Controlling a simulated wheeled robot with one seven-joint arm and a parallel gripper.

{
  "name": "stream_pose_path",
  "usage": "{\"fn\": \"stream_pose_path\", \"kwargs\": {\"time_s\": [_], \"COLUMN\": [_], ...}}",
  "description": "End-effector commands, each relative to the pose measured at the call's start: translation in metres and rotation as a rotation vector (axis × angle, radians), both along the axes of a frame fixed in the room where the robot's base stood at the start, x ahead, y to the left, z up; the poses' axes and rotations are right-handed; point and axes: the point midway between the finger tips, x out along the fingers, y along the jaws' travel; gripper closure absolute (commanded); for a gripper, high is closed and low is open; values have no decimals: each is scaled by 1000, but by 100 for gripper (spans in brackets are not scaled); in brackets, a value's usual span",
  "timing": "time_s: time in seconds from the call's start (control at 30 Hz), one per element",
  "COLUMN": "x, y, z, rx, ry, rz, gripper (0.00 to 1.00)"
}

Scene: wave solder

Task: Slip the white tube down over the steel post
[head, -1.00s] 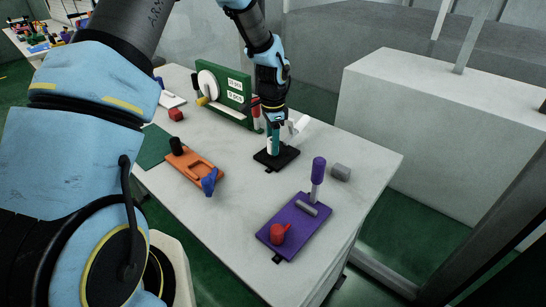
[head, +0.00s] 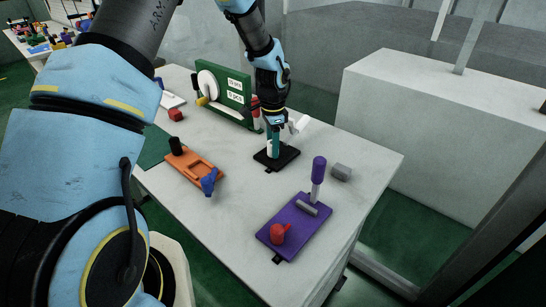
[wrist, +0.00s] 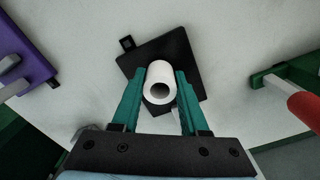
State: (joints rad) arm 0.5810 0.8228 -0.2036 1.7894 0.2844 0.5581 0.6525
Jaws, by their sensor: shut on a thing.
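My gripper (head: 273,148) has teal fingers, seen on either side of the white tube (wrist: 161,82) in the wrist view. It is shut on the tube, which stands about upright with its open top end facing the wrist camera. The tube is over the black base plate (wrist: 188,50), which also shows in the head view (head: 287,158). The steel post is not visible; I cannot tell whether it is inside the tube. The tube's lower end is hidden.
A green fixture (head: 233,88) stands behind and left of the base. An orange plate (head: 203,170) lies to its left, and a purple plate (head: 283,238) with red and purple parts lies in front. A grey block (head: 341,172) is at right. The tabletop between them is clear.

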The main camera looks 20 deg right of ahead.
Motion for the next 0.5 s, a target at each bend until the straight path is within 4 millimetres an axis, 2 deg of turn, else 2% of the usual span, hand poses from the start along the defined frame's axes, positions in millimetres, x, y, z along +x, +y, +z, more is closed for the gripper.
{"fn": "stream_pose_path", "kwargs": {"time_s": [0.5], "x": [0], "y": [0], "z": [-6], "rx": [0], "ry": [0], "rz": [0], "gripper": [100]}}
